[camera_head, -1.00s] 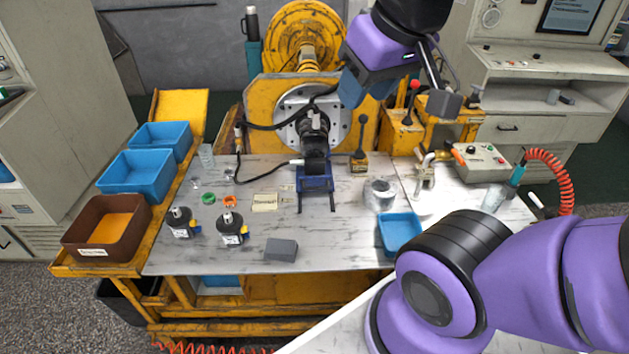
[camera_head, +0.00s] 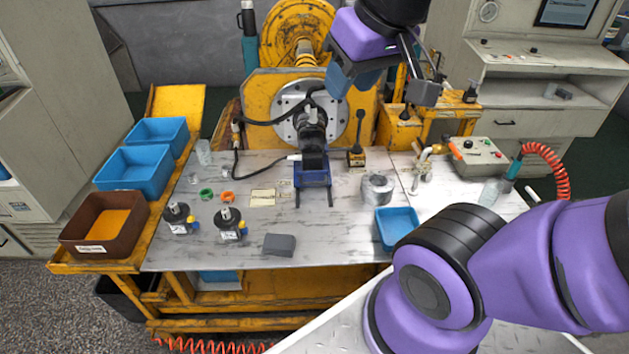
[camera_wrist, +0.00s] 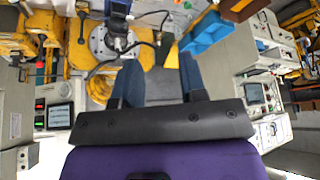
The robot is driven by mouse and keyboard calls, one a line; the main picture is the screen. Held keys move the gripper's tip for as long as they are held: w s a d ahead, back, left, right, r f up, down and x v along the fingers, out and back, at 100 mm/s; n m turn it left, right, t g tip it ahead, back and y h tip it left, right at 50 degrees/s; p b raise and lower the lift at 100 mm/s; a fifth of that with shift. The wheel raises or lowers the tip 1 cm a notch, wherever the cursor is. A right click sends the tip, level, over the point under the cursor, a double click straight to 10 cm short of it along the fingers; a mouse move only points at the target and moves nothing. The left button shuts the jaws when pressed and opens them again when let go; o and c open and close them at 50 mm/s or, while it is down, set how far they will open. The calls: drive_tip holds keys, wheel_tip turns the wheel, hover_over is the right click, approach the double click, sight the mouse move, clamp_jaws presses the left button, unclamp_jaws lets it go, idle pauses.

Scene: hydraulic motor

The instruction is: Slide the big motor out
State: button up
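The big motor (camera_head: 312,131) is a dark body standing out from the round metal plate (camera_head: 290,128) on the yellow machine. Its front end is at a blue stand (camera_head: 313,178) with two rails on the table; I cannot tell whether they touch. A black hose runs to it. My gripper (camera_head: 350,86) is in the air, above and right of the motor and apart from it. In the wrist view its two blue fingers (camera_wrist: 160,73) are spread, with a plain grey area between them; the motor (camera_wrist: 118,38) shows beyond, to the upper left.
Two smaller motors (camera_head: 180,217) (camera_head: 229,224) and a grey block (camera_head: 279,244) lie on the table's front left. A metal ring (camera_head: 377,188), a blue bin (camera_head: 397,226) and a control box (camera_head: 479,155) are at right. A black-knobbed lever (camera_head: 358,140) stands right beside the motor.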

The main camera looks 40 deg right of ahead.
drive_tip(key=w+d+f+t+h, duration=0.1)
drive_tip(key=w+f, duration=1)
drive_tip(key=w, duration=0.3)
drive_tip(key=w+d+f+t, duration=0.1)
drive_tip(key=w+f, duration=1)
drive_tip(key=w, duration=0.3)
drive_tip(key=n+t+h, duration=0.5)
drive_tip(key=n+h, duration=0.2)
drive_tip(key=n, duration=0.4)
approach(317, 183)
drive_tip(key=shift+a+f, duration=0.25)
drive_tip(key=shift+f, duration=0.05)
drive_tip(key=shift+s+d+f+t, duration=0.15)
drive_tip(key=shift+s+f+t, duration=0.1)
drive_tip(key=shift+t, duration=0.15)
drive_tip(key=shift+n, duration=0.3)
drive_tip(key=x, duration=1)
drive_tip(key=shift+w+d, duration=0.25)
drive_tip(key=shift+w, duration=0.05)
